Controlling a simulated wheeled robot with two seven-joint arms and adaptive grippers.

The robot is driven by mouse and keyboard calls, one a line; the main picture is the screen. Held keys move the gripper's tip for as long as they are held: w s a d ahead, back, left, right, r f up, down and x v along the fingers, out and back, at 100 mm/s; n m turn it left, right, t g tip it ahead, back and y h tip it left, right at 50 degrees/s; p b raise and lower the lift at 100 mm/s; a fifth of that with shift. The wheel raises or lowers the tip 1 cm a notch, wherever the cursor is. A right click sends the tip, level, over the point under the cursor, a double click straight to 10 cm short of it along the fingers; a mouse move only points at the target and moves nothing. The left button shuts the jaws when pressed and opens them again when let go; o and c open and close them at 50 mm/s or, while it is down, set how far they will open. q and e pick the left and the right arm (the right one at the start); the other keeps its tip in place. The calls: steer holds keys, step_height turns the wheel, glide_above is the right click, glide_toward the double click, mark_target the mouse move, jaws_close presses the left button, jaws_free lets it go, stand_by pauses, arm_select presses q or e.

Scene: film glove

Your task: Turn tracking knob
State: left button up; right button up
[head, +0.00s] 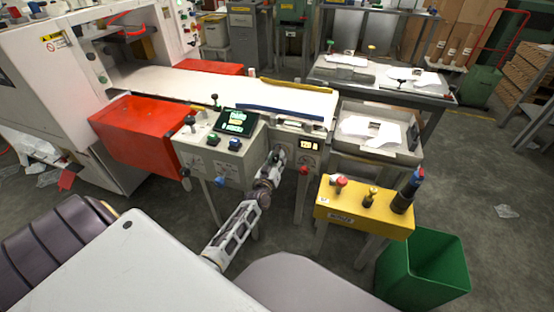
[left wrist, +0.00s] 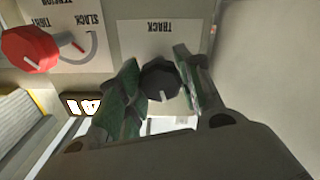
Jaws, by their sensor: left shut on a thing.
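The tracking knob (left wrist: 160,80) is a black round knob on the light machine panel, beside the label TRACK (left wrist: 160,27), which appears upside down in the left wrist view. My left gripper (left wrist: 160,88) has its two green-padded fingers on either side of the knob and is shut on it. In the head view my left gripper (head: 276,158) reaches up to the front of the machine panel and hides the knob there. My right gripper is not in view.
A red tension knob (left wrist: 30,48) sits beside the tracking knob; it also shows in the head view (head: 304,170). A control box with a screen (head: 236,122) is left of my gripper. A yellow stand (head: 364,212) and green bin (head: 425,270) are at the right.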

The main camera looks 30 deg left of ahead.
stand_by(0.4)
arm_select(q)
steer(key=o, duration=1)
steer(key=shift+o, duration=0.2)
steer(key=v, duration=1.2)
steer(key=shift+n, duration=0.3)
stand_by(0.3)
